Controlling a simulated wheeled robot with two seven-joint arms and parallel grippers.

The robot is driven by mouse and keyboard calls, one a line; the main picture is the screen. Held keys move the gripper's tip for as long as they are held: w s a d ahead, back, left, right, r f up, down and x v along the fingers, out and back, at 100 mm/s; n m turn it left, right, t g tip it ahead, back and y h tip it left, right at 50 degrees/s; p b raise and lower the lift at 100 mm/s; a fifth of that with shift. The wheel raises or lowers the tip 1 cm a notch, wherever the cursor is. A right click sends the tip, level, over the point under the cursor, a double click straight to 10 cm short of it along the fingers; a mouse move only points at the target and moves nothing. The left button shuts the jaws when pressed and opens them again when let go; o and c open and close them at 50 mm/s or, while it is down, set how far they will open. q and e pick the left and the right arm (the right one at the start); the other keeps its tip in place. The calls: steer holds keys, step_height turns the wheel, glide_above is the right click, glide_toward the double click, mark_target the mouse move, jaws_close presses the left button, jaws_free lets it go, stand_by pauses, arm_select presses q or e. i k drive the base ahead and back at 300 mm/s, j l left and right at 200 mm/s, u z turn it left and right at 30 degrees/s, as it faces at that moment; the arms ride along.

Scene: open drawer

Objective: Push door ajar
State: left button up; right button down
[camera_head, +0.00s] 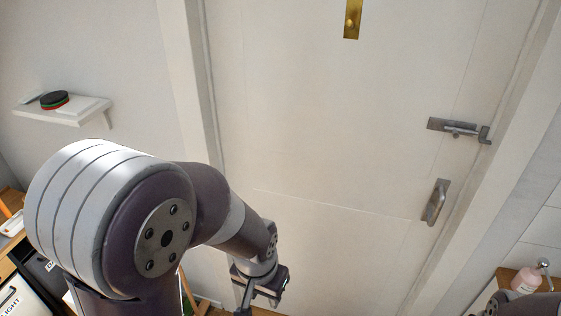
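A white door (320,140) fills the middle of the head view and looks closed in its frame. A grey metal handle (435,203) sits low near its right edge. A grey latch (458,129) lies across the right edge above the handle. My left gripper (260,297) hangs low in front of the door's lower left part, well to the left of the handle. Its fingertips are near the bottom edge of the picture, and I cannot tell how far apart they are. No touch with the door shows. My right gripper is not in view.
A brass plate (352,18) is at the top of the door. A white wall shelf (62,110) holds a dark round object at left. A pink bottle (526,280) stands on a wooden surface at lower right. Black and white boxes stand at lower left.

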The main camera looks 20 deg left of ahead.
mark_target(334, 134)
steer(key=u, duration=0.35)
steer(key=i+j+z, duration=0.15)
steer(key=i, duration=0.3)
steer(key=i+j+z, duration=0.15)
steer(key=i+j, duration=0.25)
